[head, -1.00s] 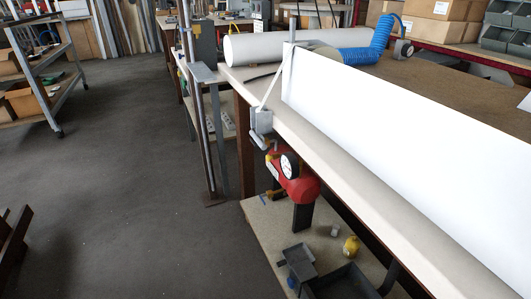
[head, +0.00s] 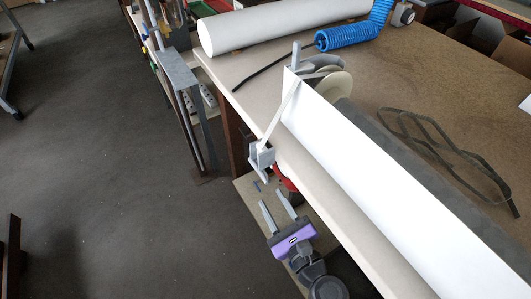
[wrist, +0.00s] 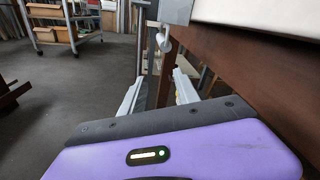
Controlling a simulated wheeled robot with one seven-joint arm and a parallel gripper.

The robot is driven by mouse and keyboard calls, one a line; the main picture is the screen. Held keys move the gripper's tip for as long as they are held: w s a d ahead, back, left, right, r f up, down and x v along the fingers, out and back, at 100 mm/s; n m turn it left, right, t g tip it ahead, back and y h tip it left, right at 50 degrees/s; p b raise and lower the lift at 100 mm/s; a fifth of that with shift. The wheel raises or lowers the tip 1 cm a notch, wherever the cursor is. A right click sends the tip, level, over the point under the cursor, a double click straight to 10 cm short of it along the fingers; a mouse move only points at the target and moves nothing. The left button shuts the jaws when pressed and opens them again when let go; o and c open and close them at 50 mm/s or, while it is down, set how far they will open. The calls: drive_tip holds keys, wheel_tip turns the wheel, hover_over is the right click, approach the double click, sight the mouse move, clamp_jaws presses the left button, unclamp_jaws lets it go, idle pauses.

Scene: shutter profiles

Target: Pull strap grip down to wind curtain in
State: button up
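A pale strap (head: 279,113) runs from the beige reel (head: 336,84) at the end of the long white housing (head: 365,180) down to a grey bracket (head: 260,153) at the table edge. A small grey grip (head: 262,175) hangs under the bracket; its pale rounded end shows in the wrist view (wrist: 165,40). My gripper (head: 276,202) is open and empty, below the grip in the head view. In the wrist view its fingers (wrist: 157,86) stand apart, with the grip beyond and above them. I cannot make out a curtain for certain.
The table edge (head: 325,200) and a dark wooden leg (wrist: 235,95) are close to my gripper's right. A grey stand (head: 178,70) is at the left of the table. A white roll (head: 260,25) and blue coiled hose (head: 348,36) lie on top.

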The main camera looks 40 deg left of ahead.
sight(270, 184)
drive_tip(key=shift+m+g+y, duration=0.4)
drive_tip(key=shift+g+y, duration=0.2)
drive_tip(key=shift+y, duration=0.1)
drive_tip(key=a+r, duration=0.1)
drive_tip(key=w+a+r, duration=0.1)
drive_tip(key=w+r+p, duration=0.1)
drive_tip(key=r, duration=0.1)
drive_tip(key=shift+a+r, duration=0.1)
drive_tip(key=shift+a, duration=0.3)
drive_tip(key=b+x, duration=0.2)
drive_tip(key=x, duration=0.5)
drive_tip(key=shift+a, duration=0.15)
clamp_jaws()
